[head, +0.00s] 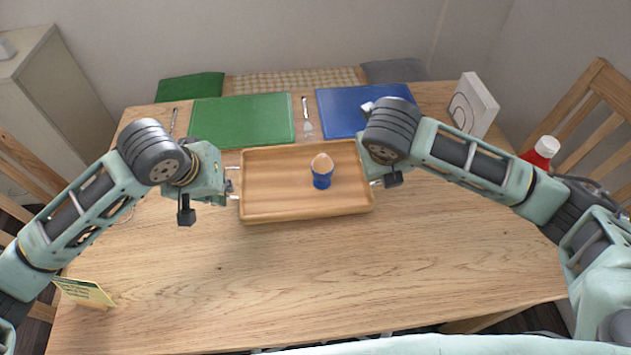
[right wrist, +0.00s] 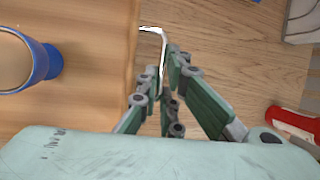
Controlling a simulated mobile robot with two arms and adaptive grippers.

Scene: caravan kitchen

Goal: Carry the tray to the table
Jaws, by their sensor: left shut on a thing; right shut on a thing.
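I cannot tell whether the tray touches the tabletop. My left gripper (head: 232,182) is shut on the tray's left end. My right gripper (head: 373,182) is at its right end, mostly hidden by its own wrist. In the right wrist view that gripper (right wrist: 165,95) is shut on the tray's metal handle (right wrist: 155,32), beside the tray's edge (right wrist: 118,60).
A green mat (head: 245,118) and a blue mat (head: 345,105) lie behind the tray, with a metal utensil (head: 307,122) between them. A white box (head: 474,105) and a red bottle (head: 540,152) stand at right. A small card (head: 85,291) stands front left. The table's front is clear.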

